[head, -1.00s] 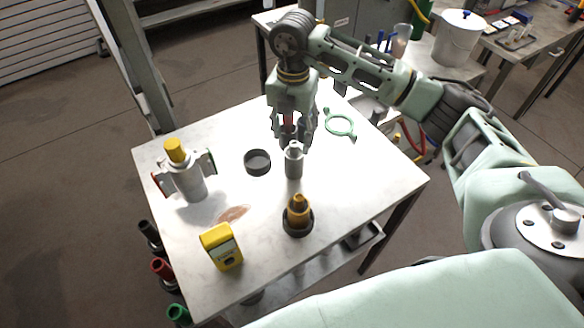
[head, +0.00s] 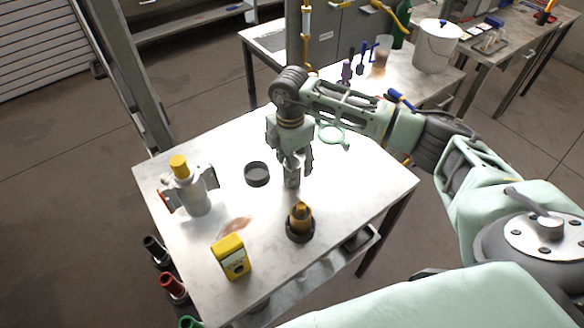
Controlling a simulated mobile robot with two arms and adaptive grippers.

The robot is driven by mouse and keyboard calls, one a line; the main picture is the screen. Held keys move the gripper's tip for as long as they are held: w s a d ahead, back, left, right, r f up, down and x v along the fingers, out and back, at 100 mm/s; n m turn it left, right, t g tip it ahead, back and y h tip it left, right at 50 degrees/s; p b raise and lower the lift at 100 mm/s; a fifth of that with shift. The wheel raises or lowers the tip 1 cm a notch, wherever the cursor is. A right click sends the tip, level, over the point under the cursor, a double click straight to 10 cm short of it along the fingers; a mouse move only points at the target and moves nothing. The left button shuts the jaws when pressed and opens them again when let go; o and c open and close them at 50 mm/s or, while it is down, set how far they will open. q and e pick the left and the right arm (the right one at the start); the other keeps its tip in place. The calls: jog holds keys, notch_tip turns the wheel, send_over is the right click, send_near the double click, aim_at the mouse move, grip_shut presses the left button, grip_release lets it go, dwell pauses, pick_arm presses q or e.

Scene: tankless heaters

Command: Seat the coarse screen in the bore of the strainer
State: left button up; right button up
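A slim grey metal cylinder (head: 291,182) stands upright on the table, likely the coarse screen, though its mesh is too small to tell. My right gripper (head: 295,168) points down over it, its fingers on both sides of the cylinder's upper part. The fingers look spread, and contact cannot be made out. A grey body with a yellow cap (head: 192,190) and side fittings stands at the table's left. It may be the strainer, but I cannot be sure, and no open bore shows on it. My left gripper is not in view.
A black ring-shaped cup (head: 257,174) lies left of the cylinder. An amber part in a dark base (head: 300,222) stands in front, with a yellow meter (head: 231,257) front left. A green ring tool (head: 332,133) lies behind. The table's right front is clear.

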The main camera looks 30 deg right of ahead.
jog(key=shift+d+f, duration=0.1)
jog(key=shift+f, duration=0.5)
grip_shut()
jog(key=shift+r, duration=0.1)
